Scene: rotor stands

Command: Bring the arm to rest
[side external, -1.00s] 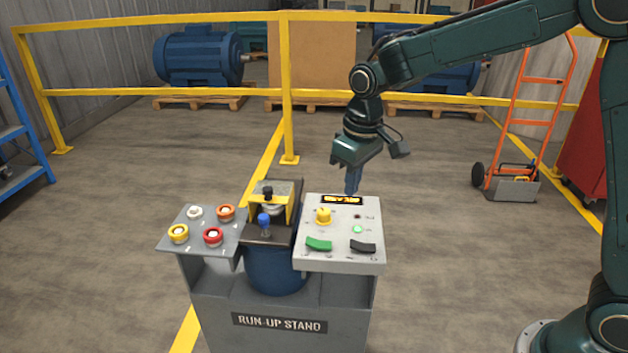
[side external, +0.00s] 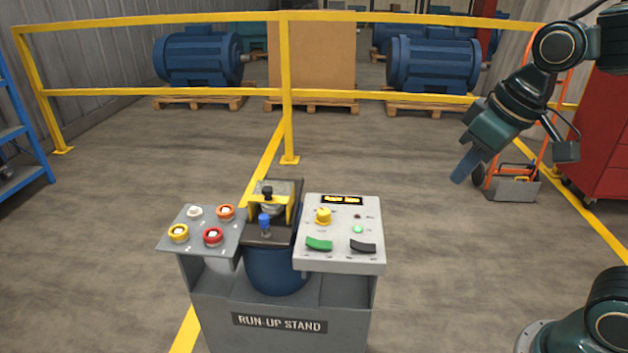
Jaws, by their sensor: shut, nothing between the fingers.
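My gripper (side external: 466,168) is in the upper right of the side external view, raised in the air to the right of the run-up stand (side external: 280,325). Its blue fingers are shut with nothing between them and point down and to the left. It is well clear of the control panel (side external: 341,259), touching nothing. The panel carries a yellow knob (side external: 323,216), a lit green lamp (side external: 358,229), a green rocker (side external: 319,243), a black rocker (side external: 363,246) and a lit display (side external: 342,200).
A left panel (side external: 192,240) holds several round buttons. A blue-handled clamp (side external: 264,224) sits between the panels. An orange hand truck (side external: 514,187) and a red cabinet (side external: 603,150) stand behind my arm. Yellow railing (side external: 287,100) crosses the back.

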